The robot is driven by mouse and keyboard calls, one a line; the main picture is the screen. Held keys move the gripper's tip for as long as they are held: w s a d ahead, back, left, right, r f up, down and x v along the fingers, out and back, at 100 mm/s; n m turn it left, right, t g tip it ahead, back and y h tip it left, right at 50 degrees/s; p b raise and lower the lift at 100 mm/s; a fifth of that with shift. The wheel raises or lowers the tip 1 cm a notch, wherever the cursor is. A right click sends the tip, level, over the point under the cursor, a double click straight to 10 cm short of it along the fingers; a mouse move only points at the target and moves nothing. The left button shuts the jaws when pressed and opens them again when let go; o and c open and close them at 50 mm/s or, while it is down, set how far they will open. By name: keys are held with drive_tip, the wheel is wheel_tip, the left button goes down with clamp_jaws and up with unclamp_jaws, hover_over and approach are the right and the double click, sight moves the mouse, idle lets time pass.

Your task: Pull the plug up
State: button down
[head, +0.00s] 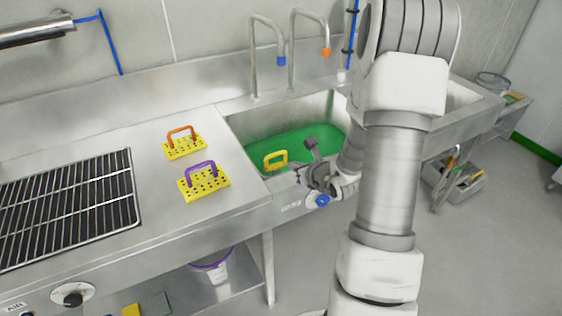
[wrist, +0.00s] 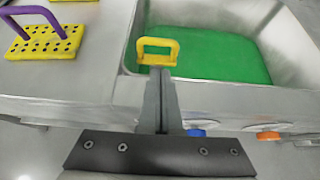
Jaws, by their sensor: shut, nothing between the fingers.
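A yellow handle (head: 275,160), which I take to be the plug's, stands in the left front part of the steel sink (head: 240,131). Green liquid (head: 310,141) covers the sink floor. The handle also shows in the wrist view (wrist: 158,43), just beyond my fingertips. Its lower part is hard to make out. My gripper (head: 311,143) is over the sink's front edge, to the right of the handle in the head view. In the wrist view my gripper (wrist: 160,72) has its fingers together and empty. The fingers overlap the handle's lower edge there; I cannot tell whether they touch.
Two yellow perforated blocks stand on the counter left of the sink, one with an orange handle (head: 182,132), one with a purple handle (head: 200,171). Two taps (head: 254,60) rise behind the sink. Blue and orange knobs (wrist: 268,135) sit on its front.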

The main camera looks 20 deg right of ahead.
drive_tip(key=shift+w, duration=0.15)
drive_tip(key=x, duration=0.9)
drive_tip(key=shift+w+f, duration=0.2)
drive_tip(key=shift+w, duration=0.15)
drive_tip(key=shift+r, duration=0.1)
